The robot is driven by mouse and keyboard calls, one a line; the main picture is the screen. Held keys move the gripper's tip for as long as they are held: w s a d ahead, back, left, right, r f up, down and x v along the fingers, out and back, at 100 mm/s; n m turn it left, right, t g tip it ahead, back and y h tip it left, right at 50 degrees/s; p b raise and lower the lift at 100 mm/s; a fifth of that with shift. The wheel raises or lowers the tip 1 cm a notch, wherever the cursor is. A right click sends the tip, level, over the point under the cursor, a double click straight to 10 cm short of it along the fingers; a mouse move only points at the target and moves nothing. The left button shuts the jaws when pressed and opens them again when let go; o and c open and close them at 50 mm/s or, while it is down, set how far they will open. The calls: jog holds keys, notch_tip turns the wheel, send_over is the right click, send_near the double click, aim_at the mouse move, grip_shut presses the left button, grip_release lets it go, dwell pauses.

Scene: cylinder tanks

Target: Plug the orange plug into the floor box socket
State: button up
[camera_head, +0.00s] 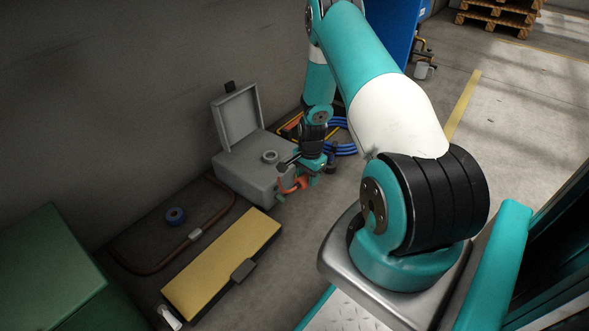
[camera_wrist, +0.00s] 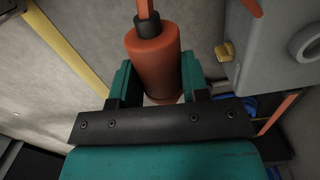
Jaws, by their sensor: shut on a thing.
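The orange plug (camera_wrist: 156,62) is a cylinder with a black collar and an orange cable at its top in the wrist view. My gripper (camera_wrist: 157,78) is shut on it, one teal finger on each side. In the head view my gripper (camera_head: 302,182) holds the plug (camera_head: 291,186) beside the front right of the grey floor box (camera_head: 235,174). The box's lid (camera_head: 237,116) stands open at the back. A round grey ring, seemingly the socket (camera_head: 270,157), is on the box's top. A ring also shows at the wrist view's right edge (camera_wrist: 306,42). The plug's far end is hidden.
A yellow-topped case (camera_head: 222,263) lies on the floor in front of the box. Blue hose coils (camera_head: 345,149) lie behind my gripper. A green cabinet (camera_head: 55,275) stands lower left.

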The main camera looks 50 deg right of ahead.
jog(key=w+m+t+y+b, duration=0.1)
jog(key=w+m+t, duration=0.1)
jog(key=w+m, duration=0.2)
jog(key=w+d+f+m+t+y+b, duration=0.1)
jog(key=w+m+t, duration=0.2)
jog(key=w, duration=0.2)
jog(key=w+m+t+y+b, duration=0.1)
jog(key=w+m+t, duration=0.1)
jog(key=w+m, duration=0.2)
jog(key=shift+w+d+f+m+y, duration=0.3)
jog(key=shift+w, duration=0.15)
jog(key=w+m+t+h, duration=0.1)
jog(key=m+t, duration=0.1)
jog(key=w+r+m+t+h+b, duration=0.1)
jog(key=w+m+t, duration=0.1)
jog(key=w+m+t+h, duration=0.1)
jog(key=m+t+h, duration=0.1)
jog(key=shift+w+d+r, duration=0.2)
jog(key=shift+d+r, duration=0.1)
jog(key=shift+r, duration=0.1)
jog(key=shift+w+d+r+m+t+h+b, duration=0.5)
jog(key=shift+m+h, duration=0.4)
jog(key=shift+h, duration=0.45)
jog(key=shift+w+d+r+m+t+h+b, duration=0.25)
jog(key=shift+w+r+m+t+h, duration=0.25)
jog(key=shift+r+m+h, duration=0.65)
jog(key=shift+w+d+r+m+t+h+b, duration=0.4)
jog(key=shift+m+t+h, duration=0.25)
jog(key=shift+h, duration=0.95)
jog(key=shift+f, duration=0.1)
